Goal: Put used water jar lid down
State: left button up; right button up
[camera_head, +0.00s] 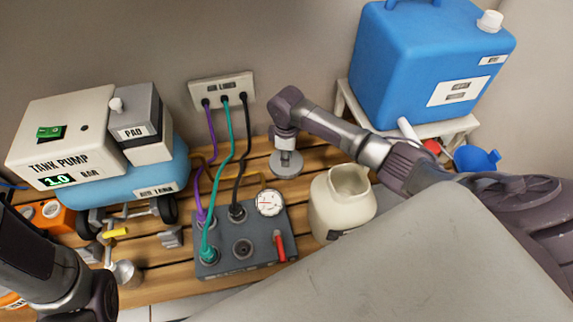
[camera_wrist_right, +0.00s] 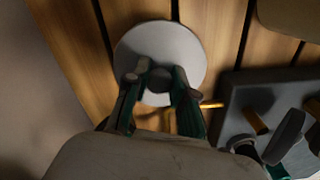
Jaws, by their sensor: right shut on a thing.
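The used water jar lid is a pale grey round disc with a knob (camera_head: 287,165). My right gripper (camera_head: 286,152) is shut on the lid's knob from above. In the right wrist view the fingers close around the knob, and the lid (camera_wrist_right: 190,48) lies flat below them. The lid is over the wooden slats, left of the jar; I cannot tell if it touches them. The cream used water jar (camera_head: 334,204) stands upright with its mouth uncovered.
A grey control box (camera_head: 240,262) with a gauge and hoses stands left of the jar. A blue tank (camera_head: 424,80) stands on a white stand at the back right. The tank pump (camera_head: 62,135) is at the left. Bare slats (camera_head: 262,152) surround the lid.

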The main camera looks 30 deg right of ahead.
notch_tip(320, 180, down, 3)
jog(key=shift+f+b, duration=0.1)
jog(key=shift+b, duration=0.8)
jog(key=shift+r, duration=0.2)
jog(key=o, duration=0.9)
jog(key=shift+f, duration=0.2)
jog(key=shift+o, duration=0.2)
